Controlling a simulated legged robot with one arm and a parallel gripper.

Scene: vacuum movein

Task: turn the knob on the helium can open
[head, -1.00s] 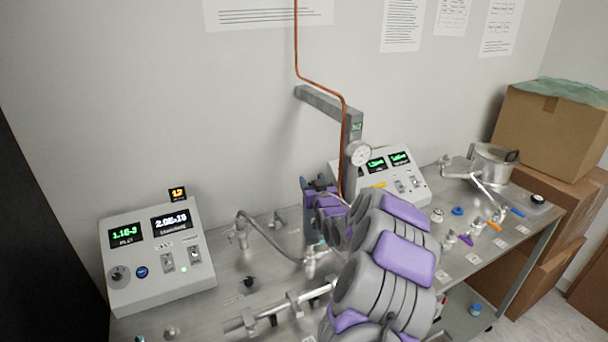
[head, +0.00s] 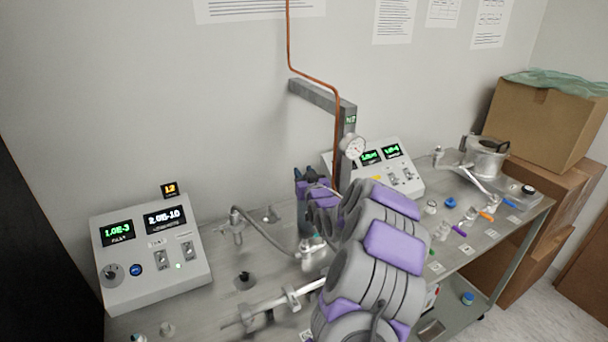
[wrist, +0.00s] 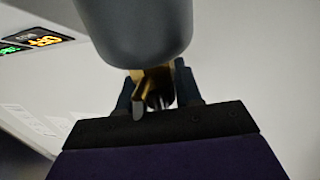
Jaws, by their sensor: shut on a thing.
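In the wrist view a smooth grey rounded body (wrist: 135,35), which looks like the helium can, hangs over the top middle. A brass fitting with a dark knob-like part (wrist: 158,98) sits just below it. My gripper (wrist: 156,88) has one dark finger on each side of this part and is shut on it. The knob's exact turn is hard to see. In the head view my gripper (head: 309,178) is at the back of the bench, left of the copper pipe. The can and knob cannot be made out there; my purple and grey arm covers the middle.
Control boxes stand left (head: 150,252) and behind my arm (head: 385,165). Metal tubing (head: 270,305) lies at the front. Small coloured parts and a metal pot (head: 486,158) are right.

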